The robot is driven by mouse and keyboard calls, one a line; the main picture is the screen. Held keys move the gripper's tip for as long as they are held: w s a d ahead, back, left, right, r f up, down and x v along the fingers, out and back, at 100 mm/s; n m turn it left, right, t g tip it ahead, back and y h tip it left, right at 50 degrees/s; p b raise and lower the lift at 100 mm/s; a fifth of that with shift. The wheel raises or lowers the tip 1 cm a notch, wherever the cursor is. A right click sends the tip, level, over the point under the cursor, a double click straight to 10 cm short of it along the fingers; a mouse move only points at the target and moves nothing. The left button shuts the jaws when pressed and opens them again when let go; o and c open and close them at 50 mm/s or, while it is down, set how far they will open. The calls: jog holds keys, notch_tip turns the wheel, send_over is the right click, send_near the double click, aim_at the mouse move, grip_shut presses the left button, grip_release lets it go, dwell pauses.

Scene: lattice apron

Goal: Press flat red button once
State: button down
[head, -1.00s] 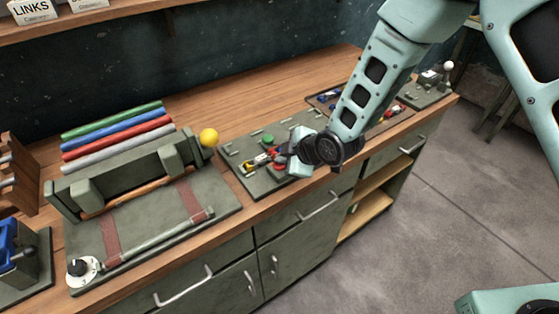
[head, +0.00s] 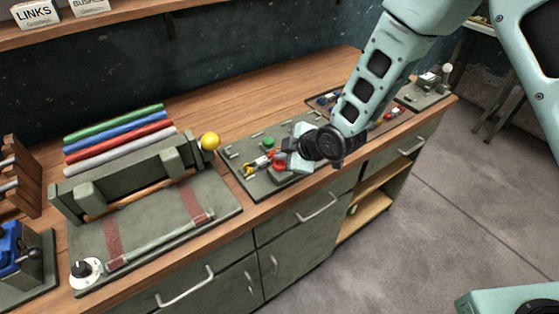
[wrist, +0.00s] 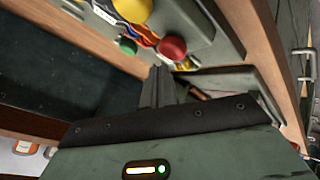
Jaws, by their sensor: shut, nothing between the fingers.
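The red button (head: 280,163) is a round red cap on the grey-green panel (head: 240,177) in the middle of the bench. It also shows in the wrist view (wrist: 172,47), just beyond the fingertips and slightly right of them. A green button (head: 268,142) sits behind it; it shows in the wrist view too (wrist: 128,46). My gripper (wrist: 158,72) is shut and empty, with its fingertips near the red button and a visible gap in the wrist picture. In the head view my gripper (head: 290,162) is right beside the button and partly hides the panel; its height above it is hard to tell.
A yellow ball knob (head: 210,141) stands at the panel's left. Left of it is a rack with coloured rods (head: 118,133) and a white dial (head: 85,270). A tray of small parts (head: 322,100) lies behind my arm. Bare wood (head: 230,95) is free at the back.

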aim_at(283, 166)
jog(key=shift+r, duration=0.1)
jog(key=shift+r+p, duration=1.35)
jog(key=shift+r, duration=1.1)
jog(key=shift+s+r, duration=0.15)
jog(key=shift+s, duration=0.05)
jog(key=s+d+r+m+g+h+b, duration=0.2)
jog(key=s+d+m, duration=0.1)
jog(key=s, duration=0.7)
jog(key=s+d+r+m+g+h+b, duration=0.2)
jog(key=s+d+r+m, duration=0.1)
jog(key=s, duration=0.6)
jog(key=s+d+r+m+g+h+b, duration=0.2)
jog(key=s+d, duration=0.4)
jog(key=s, duration=0.4)
jog(key=shift+s+d+r+m+b, duration=0.3)
jog(key=shift+d+r+m+b, duration=0.15)
jog(key=shift+m, duration=0.75)
